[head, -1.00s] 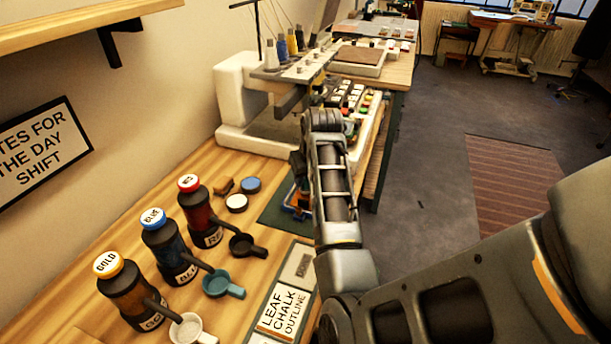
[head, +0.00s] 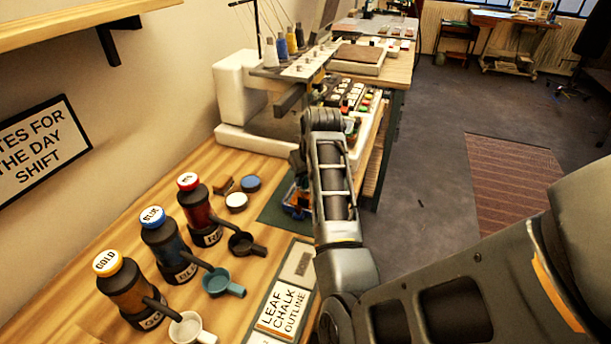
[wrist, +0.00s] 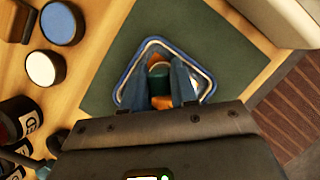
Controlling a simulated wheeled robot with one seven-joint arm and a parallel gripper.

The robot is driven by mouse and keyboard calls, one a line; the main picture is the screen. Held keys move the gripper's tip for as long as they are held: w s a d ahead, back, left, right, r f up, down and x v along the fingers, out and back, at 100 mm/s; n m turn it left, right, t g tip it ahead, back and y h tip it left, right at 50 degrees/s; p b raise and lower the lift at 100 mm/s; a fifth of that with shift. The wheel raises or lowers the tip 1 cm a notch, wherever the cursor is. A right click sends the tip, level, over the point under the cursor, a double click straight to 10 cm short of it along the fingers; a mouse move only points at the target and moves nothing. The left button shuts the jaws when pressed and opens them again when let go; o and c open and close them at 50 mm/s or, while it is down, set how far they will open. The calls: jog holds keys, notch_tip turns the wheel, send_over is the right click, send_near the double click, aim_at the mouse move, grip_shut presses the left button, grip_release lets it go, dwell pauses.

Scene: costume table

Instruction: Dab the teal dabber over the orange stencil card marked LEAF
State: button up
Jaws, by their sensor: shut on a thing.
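In the wrist view my gripper (wrist: 160,80) points down over a dark green mat (wrist: 110,75). Its two fingers are shut on the teal dabber (wrist: 158,70), of which only a small part shows between them. A patch of orange (wrist: 161,102) shows between the fingers; I cannot tell whether it is the stencil card. A blue and white rounded three-sided outline (wrist: 130,82) surrounds the fingertips. No LEAF marking on an orange card is readable. In the head view my arm hides most of the gripper, and I cannot tell whether the dabber touches anything.
Gold (head: 128,285), blue (head: 167,245) and red (head: 200,210) bottles stand at left, with cups (head: 222,282) before them. A blue lid (head: 250,184) and white lid (head: 236,202) lie nearby. A leaf chalk outline card (head: 282,308) lies in front. A sewing machine (head: 235,95) stands behind.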

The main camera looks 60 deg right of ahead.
jog(key=shift+f, duration=0.45)
dwell(1.1)
jog(key=shift+r, duration=0.1)
jog(key=shift+r+p, duration=2.9)
jog(key=shift+r, duration=0.6)
jog(key=shift+f, duration=0.15)
jog(key=shift+w+a+f+b, duration=0.1)
jog(key=shift+a+f+b, duration=0.15)
jog(key=shift+f+b, duration=0.6)
jog(key=shift+w+a+f+b, duration=0.1)
jog(key=shift+a+f+b, duration=0.1)
jog(key=shift+f+b, duration=0.65)
jog(key=shift+w+a+f+b, duration=0.1)
jog(key=shift+a+f+b, duration=0.3)
jog(key=shift+f, duration=0.75)
jog(key=shift+d, duration=0.15)
jog(key=shift+f+b, duration=0.4)
jog(key=shift+f, duration=0.2)
jog(key=shift+r, duration=0.1)
